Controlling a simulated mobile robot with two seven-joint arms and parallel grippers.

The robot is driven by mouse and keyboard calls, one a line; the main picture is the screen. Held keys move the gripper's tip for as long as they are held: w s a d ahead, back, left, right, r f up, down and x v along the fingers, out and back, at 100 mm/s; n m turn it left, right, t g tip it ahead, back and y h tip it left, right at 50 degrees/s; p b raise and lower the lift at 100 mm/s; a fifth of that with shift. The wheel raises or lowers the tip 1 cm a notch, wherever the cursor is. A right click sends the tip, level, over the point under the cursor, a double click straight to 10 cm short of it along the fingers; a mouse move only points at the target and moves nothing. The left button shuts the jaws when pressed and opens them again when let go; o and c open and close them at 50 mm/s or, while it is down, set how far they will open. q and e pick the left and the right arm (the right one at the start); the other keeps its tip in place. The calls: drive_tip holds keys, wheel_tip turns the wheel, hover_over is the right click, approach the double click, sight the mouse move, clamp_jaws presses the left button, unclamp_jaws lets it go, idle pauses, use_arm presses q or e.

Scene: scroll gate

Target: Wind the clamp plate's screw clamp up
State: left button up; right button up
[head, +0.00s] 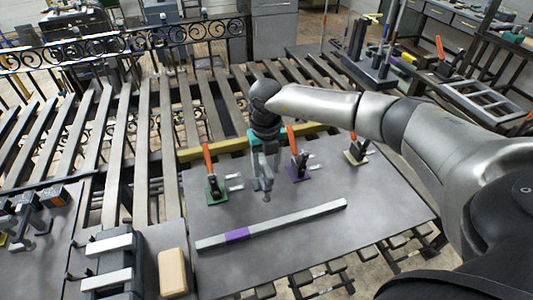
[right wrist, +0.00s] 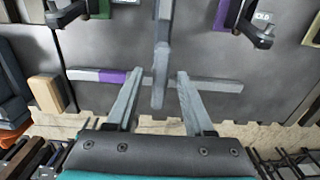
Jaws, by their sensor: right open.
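The clamp plate (head: 290,240) is a flat dark grey sheet in the middle of the head view. My right gripper (head: 263,182) hangs above its back part, pointing down, open. In the right wrist view its fingers (right wrist: 156,90) stand apart, with a grey upright bar (right wrist: 161,45) showing between them. This bar looks like part of the screw clamp, but I cannot tell for sure, nor whether the fingers touch it. The gripper hides much of this spot in the head view. My left gripper is not in view.
Orange-handled toggle clamps stand on green (head: 216,190), purple (head: 298,165) and yellow (head: 356,150) bases near the gripper. A grey bar with a purple band (head: 238,236) lies in front. A wooden block (head: 172,271) and a vise-like fixture (head: 110,262) stand at left.

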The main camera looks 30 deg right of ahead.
sight(267, 167)
wheel_tip(267, 167, up, 15)
drive_tip(key=b, duration=0.1)
drive_tip(key=shift+f, duration=0.1)
idle(0.7)
